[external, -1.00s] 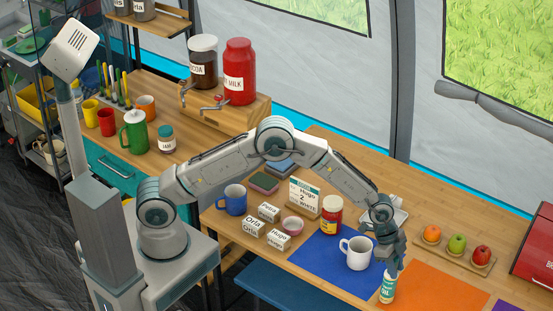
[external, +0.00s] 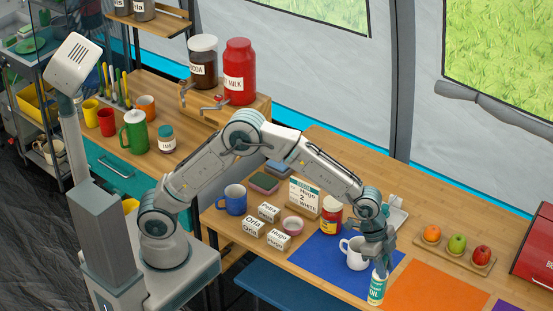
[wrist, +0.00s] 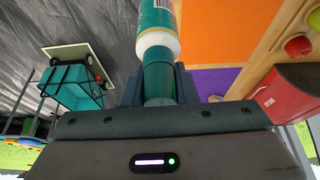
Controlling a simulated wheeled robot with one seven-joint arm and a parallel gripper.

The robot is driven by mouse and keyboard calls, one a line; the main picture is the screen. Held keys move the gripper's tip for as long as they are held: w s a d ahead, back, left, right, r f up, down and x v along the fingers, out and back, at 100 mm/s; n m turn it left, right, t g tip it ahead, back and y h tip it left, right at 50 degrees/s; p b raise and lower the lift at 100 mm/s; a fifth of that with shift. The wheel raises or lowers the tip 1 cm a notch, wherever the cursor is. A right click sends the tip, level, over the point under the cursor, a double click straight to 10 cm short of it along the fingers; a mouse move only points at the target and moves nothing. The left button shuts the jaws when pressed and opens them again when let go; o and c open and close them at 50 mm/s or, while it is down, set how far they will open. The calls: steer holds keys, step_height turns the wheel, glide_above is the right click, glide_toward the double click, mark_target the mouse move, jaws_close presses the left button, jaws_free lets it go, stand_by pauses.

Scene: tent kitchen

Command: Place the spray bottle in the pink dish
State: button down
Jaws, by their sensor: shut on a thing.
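The spray bottle (external: 376,289) is green and white, with "OIL" on its label. My gripper (external: 378,266) is shut on its top and holds it upright near the table's front edge, at the front of the blue mat. I cannot tell how high its base is above the table. In the wrist view the bottle (wrist: 158,45) sits between the fingers (wrist: 158,88).
A white mug (external: 353,258) stands on the blue mat (external: 315,255), close left of my gripper. A red-and-yellow jar (external: 331,215) stands behind it. Name blocks (external: 278,239) and a sign card (external: 303,196) surround the dish. The orange mat (external: 430,289) is bare.

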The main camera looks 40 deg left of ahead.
steer(key=shift+s+r, duration=0.4)
steer(key=shift+s, duration=0.3)
steer(key=w+a+n+t+y+b, duration=0.1)
steer(key=w+a+n+b, duration=0.4)
steer(key=a, duration=0.7)
steer(key=w+a+n+t+y+b, duration=0.25)
steer(key=a+n, duration=0.45)
steer(key=a, duration=0.4)
steer(key=w+a+n+t+y+b, duration=0.1)
steer(key=w+a+n+b, duration=0.35)
steer(key=a, duration=0.75)
steer(key=w+a+f+n+p, duration=0.1)
steer(key=w+a+f, duration=0.7)
steer(key=f, duration=0.2)
steer(key=shift+w+a, duration=0.2)
steer(key=shift+a, duration=0.1)
steer(key=shift+f, duration=0.2)
steer(key=c, duration=1.1)
jaws_free()
steer(key=shift+c, duration=0.2)
